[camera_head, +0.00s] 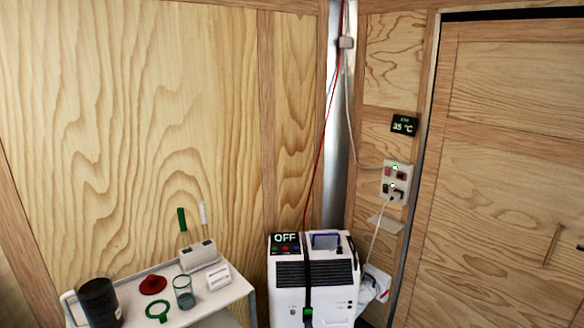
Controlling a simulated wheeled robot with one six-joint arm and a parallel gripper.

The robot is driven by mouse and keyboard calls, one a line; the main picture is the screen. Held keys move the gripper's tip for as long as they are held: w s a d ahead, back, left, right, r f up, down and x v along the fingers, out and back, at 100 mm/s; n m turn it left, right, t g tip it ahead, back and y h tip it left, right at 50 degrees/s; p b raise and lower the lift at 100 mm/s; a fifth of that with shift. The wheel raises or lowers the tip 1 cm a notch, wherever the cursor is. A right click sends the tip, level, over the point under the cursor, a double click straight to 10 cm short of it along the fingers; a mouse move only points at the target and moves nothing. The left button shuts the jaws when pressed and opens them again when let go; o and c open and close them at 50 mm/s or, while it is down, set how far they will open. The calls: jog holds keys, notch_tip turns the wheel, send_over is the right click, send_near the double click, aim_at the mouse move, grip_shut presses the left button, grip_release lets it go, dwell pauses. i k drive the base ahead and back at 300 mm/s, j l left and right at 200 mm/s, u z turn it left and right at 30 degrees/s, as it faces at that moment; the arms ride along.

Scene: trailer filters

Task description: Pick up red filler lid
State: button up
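The red filler lid (153,284) lies on the top of a white cart (139,305) at the lower left. It is a flat round piece with a small raised middle. It sits between a black cylindrical container (99,302) on its left and a clear greenish cup (184,291) on its right. A green ring with a short handle (158,310) lies just in front of it. The lid shows whole, with nothing covering it. My gripper is not in view.
A holder (199,256) with a green stick and a white stick stands at the cart's back, beside a small white block (218,276). Right of the cart is a white machine (312,285) reading OFF. A wall outlet (396,181) and wooden door (510,170) are at right.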

aim_at(153, 285)
jog(key=u, duration=4.8)
jog(key=k, duration=0.65)
jog(key=k+z, duration=0.1)
jog(key=z, duration=0.25)
jog(key=k+z, duration=0.15)
jog(key=z, duration=0.25)
jog(key=k+l+z, duration=0.1)
jog(key=z, duration=0.25)
jog(key=i+l+z, duration=0.1)
jog(key=z, duration=0.35)
jog(key=i+l+z, duration=0.1)
jog(key=z, duration=0.4)
jog(key=i+z, duration=0.2)
jog(key=z, duration=0.25)
jog(key=i+z, duration=0.1)
jog(key=z, duration=0.4)
